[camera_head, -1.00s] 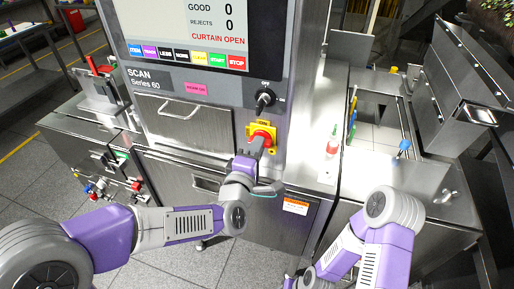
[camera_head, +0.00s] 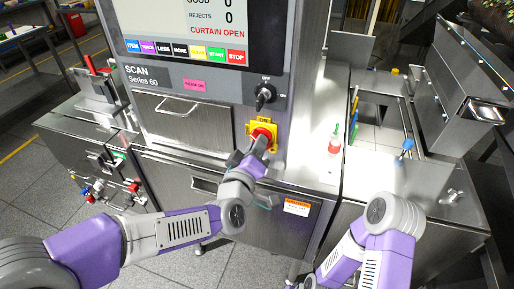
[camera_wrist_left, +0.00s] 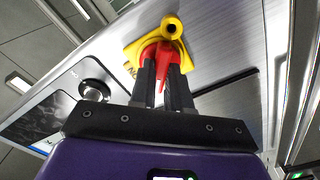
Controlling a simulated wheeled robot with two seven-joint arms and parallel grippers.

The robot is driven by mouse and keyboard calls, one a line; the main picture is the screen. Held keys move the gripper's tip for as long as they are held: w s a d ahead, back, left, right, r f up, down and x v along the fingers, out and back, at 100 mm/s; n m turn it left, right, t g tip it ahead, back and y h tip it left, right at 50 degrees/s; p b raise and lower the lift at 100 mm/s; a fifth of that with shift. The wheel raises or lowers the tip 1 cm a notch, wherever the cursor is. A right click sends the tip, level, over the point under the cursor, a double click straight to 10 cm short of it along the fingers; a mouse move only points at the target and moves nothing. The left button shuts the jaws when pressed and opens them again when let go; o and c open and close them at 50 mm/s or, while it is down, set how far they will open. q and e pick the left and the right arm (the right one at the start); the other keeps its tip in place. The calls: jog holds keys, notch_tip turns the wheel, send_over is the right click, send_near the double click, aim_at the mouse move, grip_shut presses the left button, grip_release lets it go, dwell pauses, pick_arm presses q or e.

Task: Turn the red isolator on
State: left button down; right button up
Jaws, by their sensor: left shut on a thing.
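The red isolator (camera_head: 262,136) is a red rotary handle on a yellow plate (camera_head: 259,124), set on the steel front of the scanning machine below its screen. In the left wrist view the red handle (camera_wrist_left: 161,65) sits between the two dark fingers, on the yellow plate (camera_wrist_left: 134,50). My left gripper (camera_wrist_left: 162,85) is shut on the red handle; it also shows in the head view (camera_head: 259,147), reaching up from below. The gripper partly hides the handle and the plate's lettering. My right arm shows at the lower right, but its gripper is out of view.
A black rotary switch (camera_head: 264,96) sits above the isolator. A screen (camera_head: 190,22) with coloured buttons (camera_head: 186,50) is above left. A small drawer handle (camera_head: 178,108) is at the left.

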pick_arm(q)
jog(key=shift+m+p, duration=0.45)
jog(key=shift+m, duration=4.45)
jog(key=c, duration=1.1)
grip_release()
jog(key=p+v, duration=0.1)
jog(key=v, duration=0.6)
jog(key=shift+s+a, duration=0.1)
jog(key=shift+s, duration=0.15)
